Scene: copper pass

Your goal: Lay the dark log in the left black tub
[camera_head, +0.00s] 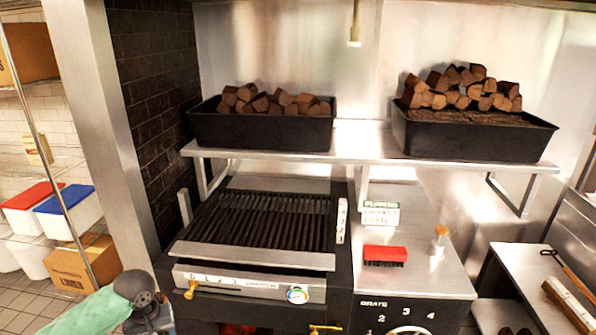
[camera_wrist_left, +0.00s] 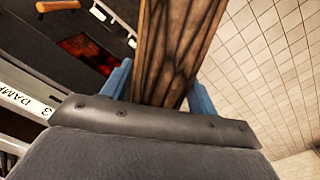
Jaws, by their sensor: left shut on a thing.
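A brown wooden log with dark streaks (camera_wrist_left: 176,45) is between the blue fingers of my left gripper (camera_wrist_left: 160,90) in the left wrist view, and the gripper is shut on it. The log's far end runs out of the top of that view. The left black tub (camera_head: 260,132) stands on the steel shelf in the head view and holds several brown logs. In the head view only part of my left arm shows, at the bottom left, below and left of the tub; the gripper and held log are out of that view. My right gripper is not seen.
A right black tub (camera_head: 475,140) holds a higher log pile. The steel shelf (camera_head: 360,144) has free room between the tubs. Below it are a grill (camera_head: 262,222), a red brush (camera_head: 385,254) and a small shaker bottle (camera_head: 439,240). A steel post (camera_head: 95,110) stands at left.

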